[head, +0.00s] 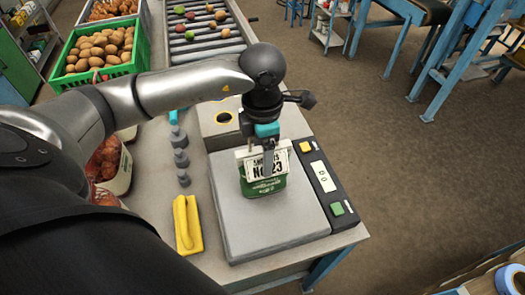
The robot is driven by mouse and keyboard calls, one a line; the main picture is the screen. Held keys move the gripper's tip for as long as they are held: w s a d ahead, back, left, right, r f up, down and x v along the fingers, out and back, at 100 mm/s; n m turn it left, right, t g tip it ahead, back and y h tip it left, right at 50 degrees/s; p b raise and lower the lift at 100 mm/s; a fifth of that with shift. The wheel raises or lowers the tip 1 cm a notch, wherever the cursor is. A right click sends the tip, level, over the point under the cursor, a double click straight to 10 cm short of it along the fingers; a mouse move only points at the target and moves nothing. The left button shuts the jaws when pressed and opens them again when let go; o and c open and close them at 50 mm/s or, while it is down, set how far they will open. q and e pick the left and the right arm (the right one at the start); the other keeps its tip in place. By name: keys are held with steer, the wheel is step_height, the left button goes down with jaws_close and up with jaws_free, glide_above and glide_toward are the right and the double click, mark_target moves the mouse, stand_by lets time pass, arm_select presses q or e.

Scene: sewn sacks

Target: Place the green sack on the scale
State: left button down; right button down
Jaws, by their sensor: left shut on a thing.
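The green sack (263,189) has a white label with dark print across its upper part. My left gripper (268,167) points down and is shut on the top of the sack, covering part of the label. The scale's dark panel (323,187) runs along the right side, with a yellow button, a pale display and a green button. The display is too small to read surely. My right gripper is not in view.
A yellow object (187,224) lies left of the scale. A green crate of potatoes (127,70) and a roller conveyor (205,47) with fruit are at the back. Netted sacks (106,160) are partly hidden by my arm.

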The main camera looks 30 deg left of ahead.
arm_select(q)
steer(key=shift+f, duration=0.1)
jaws_free()
step_height(320, 180, up, 12)
steer(key=shift+r, duration=0.15)
stand_by(0.5)
